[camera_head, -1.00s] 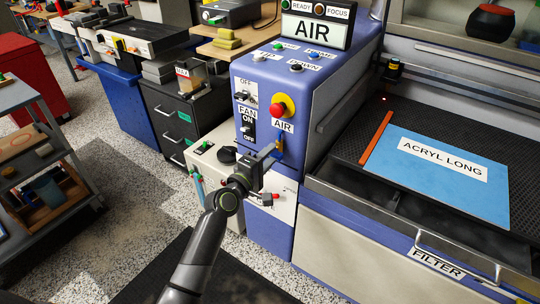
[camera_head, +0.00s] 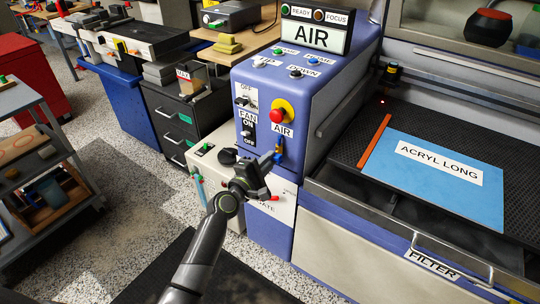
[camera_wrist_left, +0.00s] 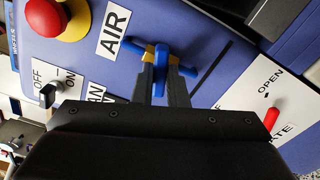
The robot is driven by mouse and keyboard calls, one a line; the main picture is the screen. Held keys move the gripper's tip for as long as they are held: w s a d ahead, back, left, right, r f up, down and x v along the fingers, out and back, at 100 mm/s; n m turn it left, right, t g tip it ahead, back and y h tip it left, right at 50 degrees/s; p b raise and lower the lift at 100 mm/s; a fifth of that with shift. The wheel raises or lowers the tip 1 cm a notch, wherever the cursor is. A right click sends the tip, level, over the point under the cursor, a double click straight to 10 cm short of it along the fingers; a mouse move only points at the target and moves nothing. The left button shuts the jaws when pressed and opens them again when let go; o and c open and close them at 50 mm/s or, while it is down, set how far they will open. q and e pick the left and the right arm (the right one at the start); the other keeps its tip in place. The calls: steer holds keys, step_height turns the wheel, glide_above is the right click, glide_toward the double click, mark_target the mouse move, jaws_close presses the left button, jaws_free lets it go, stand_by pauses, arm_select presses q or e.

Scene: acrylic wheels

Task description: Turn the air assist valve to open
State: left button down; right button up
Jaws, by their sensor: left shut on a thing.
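The air assist valve (camera_head: 280,152) is on the blue machine's front below the AIR label, with a brass-yellow body (camera_wrist_left: 149,53) on a blue pipe. Its blue handle (camera_wrist_left: 160,72) stands at an angle to the pipe in the left wrist view. My left gripper (camera_head: 268,162) is at the valve, and in the left wrist view its two dark fingers (camera_wrist_left: 160,88) are shut on the handle, one on each side. In the head view the gripper partly hides the lower valve. My right gripper is not in view.
A red button on a yellow base (camera_head: 280,113) sits just above the valve. The fan switch (camera_head: 248,132) is to its left. A red lever (camera_wrist_left: 270,119) by an OPEN label is below the valve. A blue acrylic sheet (camera_head: 445,195) lies on the machine bed.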

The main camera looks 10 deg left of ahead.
arm_select(q)
steer(key=shift+n, duration=0.3)
steer(key=shift+n+p, duration=1)
steer(key=shift+n, duration=1.2)
